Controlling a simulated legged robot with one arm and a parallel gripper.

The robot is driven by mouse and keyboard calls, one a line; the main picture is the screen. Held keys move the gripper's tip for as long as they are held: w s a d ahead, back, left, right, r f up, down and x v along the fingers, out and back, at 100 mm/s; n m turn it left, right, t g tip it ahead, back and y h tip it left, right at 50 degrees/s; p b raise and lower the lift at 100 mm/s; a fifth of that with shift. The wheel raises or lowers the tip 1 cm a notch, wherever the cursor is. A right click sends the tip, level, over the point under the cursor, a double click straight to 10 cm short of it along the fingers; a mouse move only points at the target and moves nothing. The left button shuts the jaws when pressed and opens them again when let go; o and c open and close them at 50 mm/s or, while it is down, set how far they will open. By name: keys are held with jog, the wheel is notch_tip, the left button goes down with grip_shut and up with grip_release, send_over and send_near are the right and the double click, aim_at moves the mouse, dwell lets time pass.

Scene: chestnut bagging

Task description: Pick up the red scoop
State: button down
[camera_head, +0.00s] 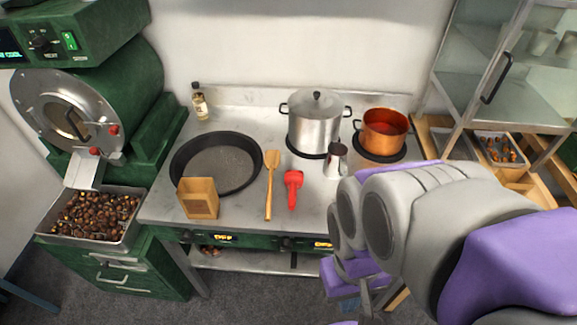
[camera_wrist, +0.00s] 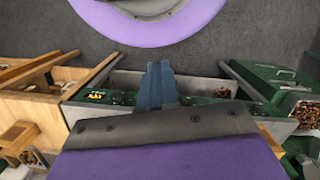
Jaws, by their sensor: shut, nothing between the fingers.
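The red scoop (camera_head: 292,190) lies on the metal stove top near its front edge in the head view, right of a wooden spatula (camera_head: 270,180). Nothing touches the scoop, and it shows whole. My gripper (camera_wrist: 157,75) is in the wrist view with its two blue-grey fingers together and nothing between them. It is away from the scoop, off the front of the counter. The scoop cannot be made out in the wrist view.
A chestnut tray (camera_head: 128,232) sits under the roaster.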

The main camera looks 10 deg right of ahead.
jog(key=c, duration=1.6)
grip_release()
jog(key=shift+w+r, duration=0.15)
jog(key=shift+w, duration=0.2)
jog(key=o, duration=0.6)
jog(key=w+d+r+m+p, duration=0.1)
jog(key=w+r, duration=0.1)
jog(key=w, duration=0.8)
jog(key=shift+d+r+m+p, duration=0.2)
jog(key=shift+r+m+p, duration=0.1)
jog(key=shift+m+p, duration=0.1)
jog(key=shift+o, duration=0.6)
jog(key=w+d+m+t+p, duration=0.1)
jog(key=w, duration=1.1)
jog(key=shift+r+h, duration=0.15)
jog(key=shift+h, duration=0.15)
jog(key=p, duration=0.3)
send_over(293, 189)
notch_tip(293, 189, down, 8)
jog(key=shift+t, duration=0.4)
jog(key=f+b, duration=0.1)
jog(key=f, duration=0.5)
jog(key=f+b, duration=0.1)
jog(key=f, duration=0.5)
jog(key=shift+w+a+f, duration=0.1)
jog(key=shift+w+a, duration=0.05)
jog(key=shift+w, duration=0.05)
jog(key=shift+s+f+b, duration=0.2)
jog(key=shift+f+b, duration=0.5)
jog(key=shift+f, duration=1.85)
